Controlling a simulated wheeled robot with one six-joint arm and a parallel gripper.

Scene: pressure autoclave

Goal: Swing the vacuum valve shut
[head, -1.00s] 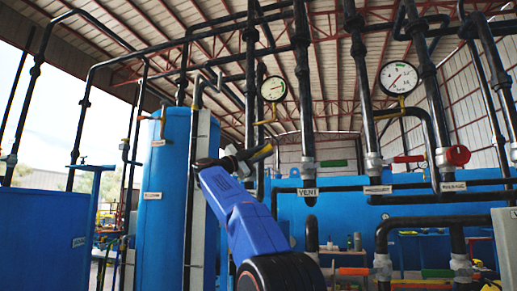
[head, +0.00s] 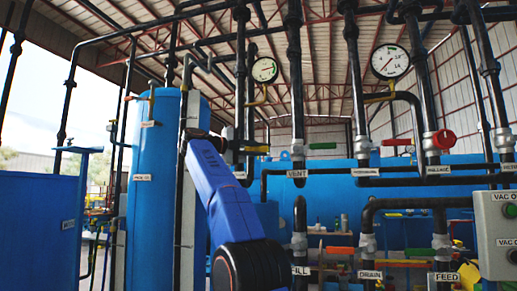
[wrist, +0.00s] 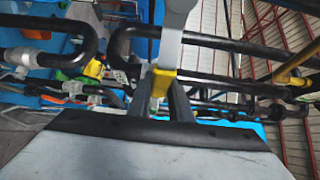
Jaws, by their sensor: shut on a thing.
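My gripper (head: 232,146) is at the end of my blue arm, beside a vertical black pipe (head: 240,95) left of centre in the head view. A yellow valve handle (head: 257,149) sticks out to the right there. In the wrist view my two dark fingers (wrist: 161,98) are shut on the yellow handle (wrist: 160,80), whose grey metal lever (wrist: 171,42) runs up out of the picture. I cannot read a label on this valve. Its body is mostly hidden behind my wrist and gripper in the head view.
A tall blue tank (head: 155,190) stands left of my arm. Black pipes with valves labelled vent (head: 297,174), drain (head: 370,275) and feed (head: 446,277) stand to the right. Two gauges (head: 390,61) hang above. A grey control box (head: 496,235) is at the right edge.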

